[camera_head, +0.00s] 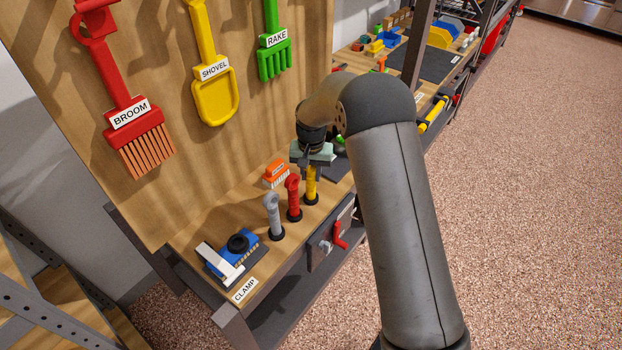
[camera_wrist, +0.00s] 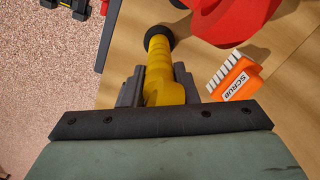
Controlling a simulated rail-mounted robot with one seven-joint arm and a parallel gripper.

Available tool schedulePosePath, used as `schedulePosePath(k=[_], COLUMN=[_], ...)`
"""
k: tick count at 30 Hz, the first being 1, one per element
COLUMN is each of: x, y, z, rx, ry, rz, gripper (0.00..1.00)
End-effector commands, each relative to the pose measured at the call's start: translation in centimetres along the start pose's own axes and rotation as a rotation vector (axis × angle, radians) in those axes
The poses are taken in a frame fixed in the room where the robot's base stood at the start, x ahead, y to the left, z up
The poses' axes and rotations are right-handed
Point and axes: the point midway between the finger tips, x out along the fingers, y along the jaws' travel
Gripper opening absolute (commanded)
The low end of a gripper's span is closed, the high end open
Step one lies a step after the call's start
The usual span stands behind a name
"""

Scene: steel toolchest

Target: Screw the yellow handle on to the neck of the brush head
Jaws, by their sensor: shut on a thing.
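The yellow handle (camera_head: 311,186) stands upright in a black ring base on the wooden bench, at the right of a row of handles. My gripper (camera_head: 312,170) is above it with its fingers around its upper part. In the wrist view the yellow handle (camera_wrist: 161,62) lies between the two dark fingers, which are shut on it; its black base shows at the far end. The blue brush head (camera_head: 235,257) lies in the clamp at the bench's left end, under a white bar. A black round neck (camera_head: 238,243) faces up on it.
A red handle (camera_head: 293,199) and a grey handle (camera_head: 273,216) stand between the yellow one and the clamp. An orange scrub brush (camera_head: 276,174) lies behind them.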

Motion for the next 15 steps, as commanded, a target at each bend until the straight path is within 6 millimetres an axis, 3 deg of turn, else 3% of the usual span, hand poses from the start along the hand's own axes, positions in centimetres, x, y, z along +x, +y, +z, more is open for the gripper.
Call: schedulePosePath(k=[1, 15], x=[1.43, 0.66], y=[0.18, 0.14], z=[0.82, 0.88], rx=[-0.001, -0.002], ry=[-0.026, -0.029], rz=[0.009, 0.009], gripper=[0.0, 0.0])
